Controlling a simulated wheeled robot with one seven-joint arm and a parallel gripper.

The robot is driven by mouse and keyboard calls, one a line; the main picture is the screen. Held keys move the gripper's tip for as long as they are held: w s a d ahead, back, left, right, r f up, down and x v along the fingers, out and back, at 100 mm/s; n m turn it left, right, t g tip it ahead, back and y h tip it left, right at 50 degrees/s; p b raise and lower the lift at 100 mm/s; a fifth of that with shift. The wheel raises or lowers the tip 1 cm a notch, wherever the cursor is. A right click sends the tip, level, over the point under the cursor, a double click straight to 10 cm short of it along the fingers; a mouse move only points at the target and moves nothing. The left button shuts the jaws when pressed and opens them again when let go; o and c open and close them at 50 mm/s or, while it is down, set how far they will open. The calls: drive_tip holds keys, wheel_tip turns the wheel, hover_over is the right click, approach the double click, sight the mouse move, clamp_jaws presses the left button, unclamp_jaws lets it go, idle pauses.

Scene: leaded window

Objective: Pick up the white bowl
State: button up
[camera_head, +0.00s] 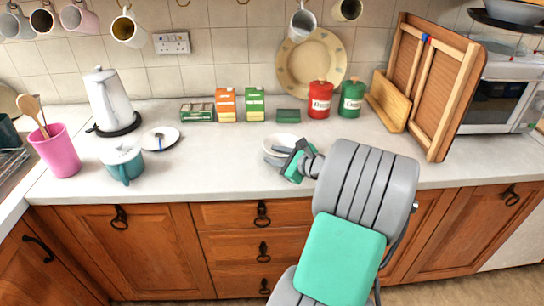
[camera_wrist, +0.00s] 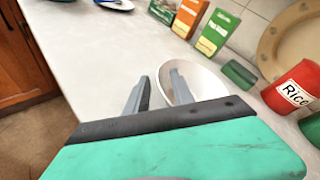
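The white bowl (camera_head: 283,139) stands upright on the pale worktop, in front of a small green box. It also shows in the wrist view (camera_wrist: 207,82), partly hidden behind my gripper. My gripper (camera_head: 275,155) is at the bowl's near side. In the wrist view its two grey fingers (camera_wrist: 157,88) are apart, with nothing shut between them. The right finger overlaps the bowl's inside and the left finger is outside its rim, over bare worktop. The bowl's near-left rim shows between them. I cannot tell whether either finger touches the bowl.
Behind the bowl are a green box (camera_head: 288,116), orange carton (camera_head: 226,105), green carton (camera_head: 255,104), red Rice canister (camera_head: 320,99) and green canister (camera_head: 352,98). Wooden boards (camera_head: 430,85) lean at the right. A saucer (camera_head: 160,139) and teal pot (camera_head: 122,161) stand left. Worktop between pot and bowl is clear.

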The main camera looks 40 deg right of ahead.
drive_tip(key=shift+d+r, duration=0.1)
drive_tip(key=shift+d, duration=0.05)
drive_tip(key=shift+s+r, duration=0.1)
drive_tip(key=shift+s, duration=0.15)
drive_tip(key=shift+w, duration=0.15)
drive_tip(key=shift+c, duration=1.2)
clamp_jaws()
